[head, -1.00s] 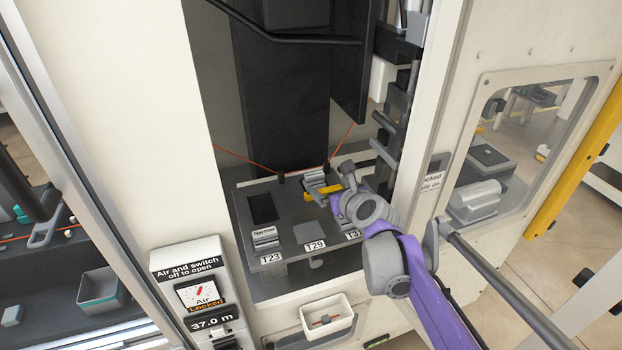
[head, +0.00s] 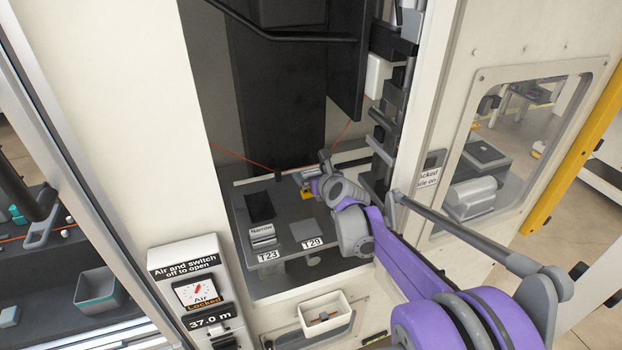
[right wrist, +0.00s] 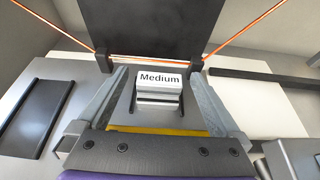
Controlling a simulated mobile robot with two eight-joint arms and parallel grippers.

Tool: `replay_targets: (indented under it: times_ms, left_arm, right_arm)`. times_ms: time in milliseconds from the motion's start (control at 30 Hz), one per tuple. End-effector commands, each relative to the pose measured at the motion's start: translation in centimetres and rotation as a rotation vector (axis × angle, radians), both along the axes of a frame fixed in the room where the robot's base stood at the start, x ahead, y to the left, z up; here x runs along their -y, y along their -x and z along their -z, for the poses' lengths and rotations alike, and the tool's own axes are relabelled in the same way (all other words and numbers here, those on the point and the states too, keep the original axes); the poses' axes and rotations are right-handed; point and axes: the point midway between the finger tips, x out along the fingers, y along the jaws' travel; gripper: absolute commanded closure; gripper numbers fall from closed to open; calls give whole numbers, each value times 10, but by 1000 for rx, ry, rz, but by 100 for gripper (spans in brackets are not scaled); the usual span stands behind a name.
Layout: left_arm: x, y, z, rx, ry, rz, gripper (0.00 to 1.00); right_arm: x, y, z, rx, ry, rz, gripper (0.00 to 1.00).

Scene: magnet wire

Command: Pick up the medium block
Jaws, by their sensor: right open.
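The medium block (right wrist: 160,86) is a pale grey block labelled "Medium". In the right wrist view it sits upright between the fingers of my right gripper (right wrist: 160,95), with a gap on each side. My right gripper is open around it and does not appear to touch it. In the head view my right gripper (head: 312,182) is over the back of the grey shelf, and my wrist hides most of the block there. My left gripper is not in view.
A block labelled "Narrow" (head: 263,236) stands at the T23 place. The T29 pad (head: 309,231) is bare. An orange wire (right wrist: 150,59) runs behind the medium block, below a dark panel (right wrist: 150,25). A white bin (head: 327,313) hangs below the shelf.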

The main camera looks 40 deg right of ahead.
Motion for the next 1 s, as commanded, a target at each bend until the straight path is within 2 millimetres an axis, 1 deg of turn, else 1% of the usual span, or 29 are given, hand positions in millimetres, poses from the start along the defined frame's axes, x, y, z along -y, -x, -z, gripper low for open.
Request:
replay_targets:
  times_ms: [167,200,267,300,367,400,467,500,567,600,733,767,1000]
  left_arm:
    - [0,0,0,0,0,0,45]
    - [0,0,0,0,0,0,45]
    - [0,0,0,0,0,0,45]
    - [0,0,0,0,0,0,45]
    - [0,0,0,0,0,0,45]
    - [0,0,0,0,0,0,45]
    - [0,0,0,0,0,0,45]
    - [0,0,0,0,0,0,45]
    - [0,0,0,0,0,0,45]
    - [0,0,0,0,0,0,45]
    - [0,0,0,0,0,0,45]
    - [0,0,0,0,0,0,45]
    - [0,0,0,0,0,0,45]
  right_arm:
    - [0,0,0,0,0,0,0]
    - [0,0,0,0,0,0,2]
    - [0,0,0,0,0,0,13]
    - [0,0,0,0,0,0,20]
    - [0,0,0,0,0,0,31]
    - [0,0,0,0,0,0,38]
    - [0,0,0,0,0,0,49]
    - [0,0,0,0,0,0,56]
    - [0,0,0,0,0,0,67]
    - [0,0,0,0,0,0,74]
    - [0,0,0,0,0,0,97]
    - [0,0,0,0,0,0,99]
    - [0,0,-2,0,0,0,99]
